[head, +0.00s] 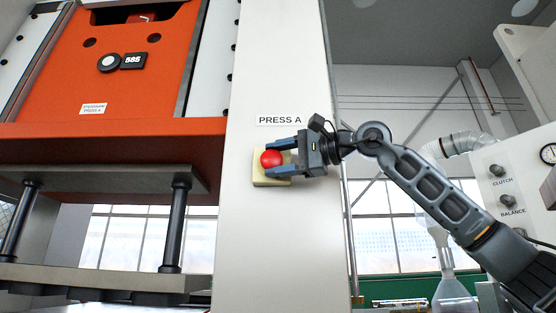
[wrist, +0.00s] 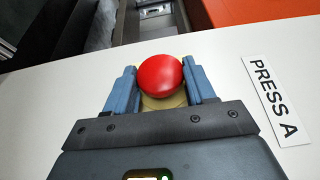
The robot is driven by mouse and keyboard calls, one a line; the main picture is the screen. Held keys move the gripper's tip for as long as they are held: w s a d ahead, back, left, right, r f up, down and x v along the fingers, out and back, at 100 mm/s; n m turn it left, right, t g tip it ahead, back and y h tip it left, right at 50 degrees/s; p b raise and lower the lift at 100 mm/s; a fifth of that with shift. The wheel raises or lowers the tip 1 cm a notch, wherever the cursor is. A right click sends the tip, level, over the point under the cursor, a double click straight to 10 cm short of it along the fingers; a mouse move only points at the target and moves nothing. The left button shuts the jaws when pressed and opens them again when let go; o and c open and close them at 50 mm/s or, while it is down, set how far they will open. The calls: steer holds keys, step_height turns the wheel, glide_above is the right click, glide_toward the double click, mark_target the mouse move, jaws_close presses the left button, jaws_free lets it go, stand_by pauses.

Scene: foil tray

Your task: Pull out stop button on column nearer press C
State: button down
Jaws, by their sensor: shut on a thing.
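A red stop button (head: 270,158) sits on a pale yellow box (head: 259,180) on the white column (head: 262,240). The column's label above it reads PRESS A (head: 279,120); no press C label shows. My gripper (head: 279,158) is at the button, its blue fingers on either side of the red head and shut on it. In the wrist view the red button (wrist: 160,75) lies between the two fingertips, with the yellow box partly hidden behind it. I cannot tell whether the button is pressed in or out.
An orange press (head: 130,80) marked 585, with a STENSHAW PRESS A plate, stands left of the column. On the right is a white panel with CLUTCH (head: 497,170) and BALANCE (head: 507,200) knobs, near my arm.

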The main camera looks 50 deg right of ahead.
steer(key=shift+s+a+f+b, duration=0.15)
steer(key=shift+s+a+b, duration=0.2)
steer(key=shift+a, duration=0.1)
steer(key=shift+c, duration=2)
jaws_free()
steer(key=shift+s, duration=0.1)
steer(key=v, duration=0.7)
steer(key=shift+s+d+b, duration=0.15)
steer(key=shift+s+b, duration=0.15)
